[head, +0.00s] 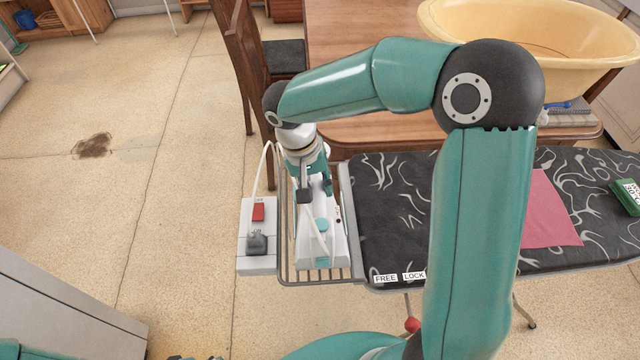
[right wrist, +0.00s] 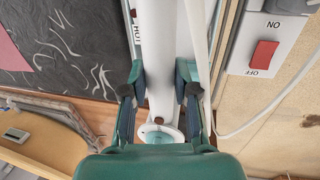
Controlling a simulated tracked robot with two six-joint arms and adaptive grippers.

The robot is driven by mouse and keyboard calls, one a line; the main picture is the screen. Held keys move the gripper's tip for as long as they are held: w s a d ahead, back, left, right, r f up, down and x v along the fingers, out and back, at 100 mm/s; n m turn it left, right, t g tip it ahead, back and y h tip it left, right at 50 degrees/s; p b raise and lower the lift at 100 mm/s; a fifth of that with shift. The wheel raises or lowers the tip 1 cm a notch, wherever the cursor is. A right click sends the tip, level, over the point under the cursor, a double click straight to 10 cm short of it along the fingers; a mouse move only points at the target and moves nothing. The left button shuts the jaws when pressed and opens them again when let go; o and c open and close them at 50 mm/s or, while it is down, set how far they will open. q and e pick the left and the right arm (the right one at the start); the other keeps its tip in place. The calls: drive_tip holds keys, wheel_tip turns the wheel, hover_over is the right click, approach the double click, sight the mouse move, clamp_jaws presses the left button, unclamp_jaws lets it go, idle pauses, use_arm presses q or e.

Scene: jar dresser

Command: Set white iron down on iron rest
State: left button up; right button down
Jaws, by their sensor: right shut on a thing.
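The white iron (head: 330,250) is over the wire iron rest (head: 283,225) at the left end of the ironing board. Its heel end points toward the near edge of the rest. Whether its sole touches the wires cannot be told. My right gripper (head: 316,190) reaches down from above and is shut on the iron's handle. In the right wrist view the white handle (right wrist: 160,40) runs between the two fingers of the right gripper (right wrist: 161,88). Only a dark sliver of what seems to be my left gripper (head: 192,357) shows at the bottom edge.
A switch box (head: 258,207) with a red switch and a plug is left of the rest, with a white cord. The dark patterned ironing board (head: 395,205) bears a pink cloth (head: 548,210) and a green box (head: 627,197). A wooden chair (head: 243,70) and table stand behind.

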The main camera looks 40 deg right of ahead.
drive_tip(key=shift+f+b, duration=0.35)
drive_tip(key=shift+b, duration=0.05)
drive_tip(key=c, duration=0.8)
unclamp_jaws()
drive_tip(key=shift+f, duration=0.15)
